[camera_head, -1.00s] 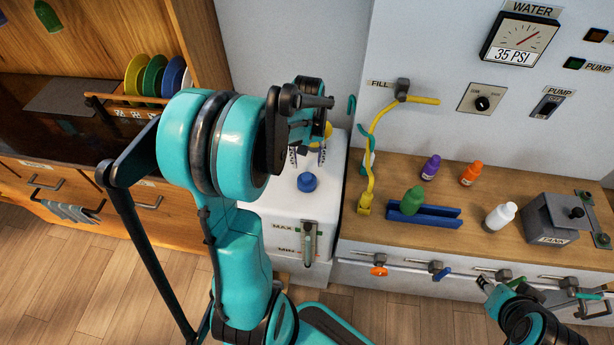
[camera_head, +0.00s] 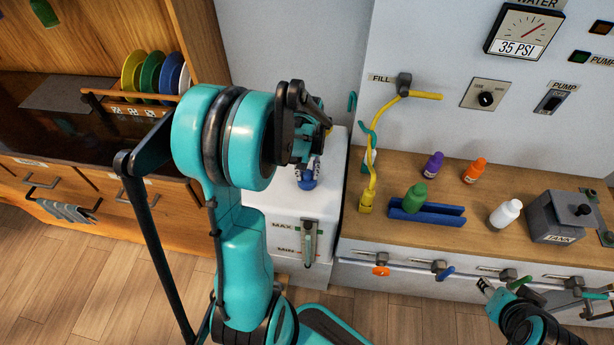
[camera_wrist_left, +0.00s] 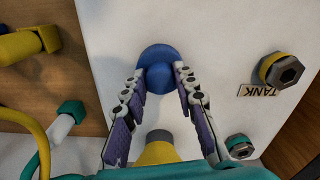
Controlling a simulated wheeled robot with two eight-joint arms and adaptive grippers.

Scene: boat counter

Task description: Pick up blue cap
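The blue cap (camera_head: 307,184) sits on top of the white tank (camera_head: 285,208) and has a round knob in the wrist view (camera_wrist_left: 160,66). My left gripper (camera_head: 307,167) points down just above it. In the left wrist view its two purple-padded fingers (camera_wrist_left: 161,78) are spread, with the tips at the two sides of the cap's near part. I cannot tell whether they touch it. My right gripper (camera_head: 484,288) is at the lower right, in front of the drawers and away from the cap; its finger opening is too small to read.
A yellow fill hose (camera_head: 372,150) hangs right of the tank. The wooden counter holds a green bottle (camera_head: 415,197) at a blue rack (camera_head: 430,215), purple, orange and white bottles, and a grey tank box (camera_head: 560,220). A plate rack (camera_head: 130,108) stands left.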

